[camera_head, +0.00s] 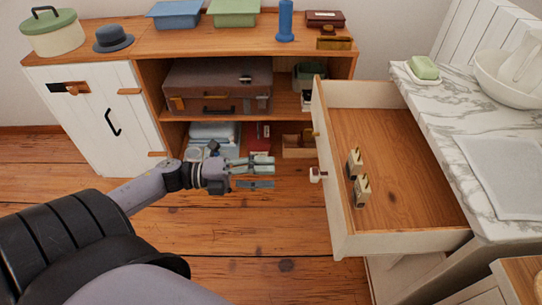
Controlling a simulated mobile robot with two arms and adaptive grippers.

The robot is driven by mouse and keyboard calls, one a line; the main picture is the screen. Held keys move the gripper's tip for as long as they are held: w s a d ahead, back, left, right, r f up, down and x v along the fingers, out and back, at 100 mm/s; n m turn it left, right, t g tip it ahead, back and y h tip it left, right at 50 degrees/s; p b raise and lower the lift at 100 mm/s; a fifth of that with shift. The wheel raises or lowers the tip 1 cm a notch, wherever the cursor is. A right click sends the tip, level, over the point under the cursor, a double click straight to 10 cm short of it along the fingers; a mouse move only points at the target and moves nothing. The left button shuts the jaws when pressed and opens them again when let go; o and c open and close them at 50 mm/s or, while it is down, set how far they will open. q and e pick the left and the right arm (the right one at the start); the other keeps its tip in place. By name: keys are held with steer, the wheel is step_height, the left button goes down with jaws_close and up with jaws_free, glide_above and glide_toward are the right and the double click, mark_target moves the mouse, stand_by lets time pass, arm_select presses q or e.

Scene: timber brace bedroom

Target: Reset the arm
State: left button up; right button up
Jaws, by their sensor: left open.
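My left arm comes in from the lower left. My left gripper (262,174) is open and empty. It hangs over the floor in front of the low wooden cabinet (208,44), to the left of an open drawer (398,165). The gripper appears apart from the cabinet and the drawer. My right gripper does not show in the head view.
The drawer juts out from a marble-topped stand (446,108) and holds two small pale objects (361,188). The wooden floor (265,235) below my gripper is clear.

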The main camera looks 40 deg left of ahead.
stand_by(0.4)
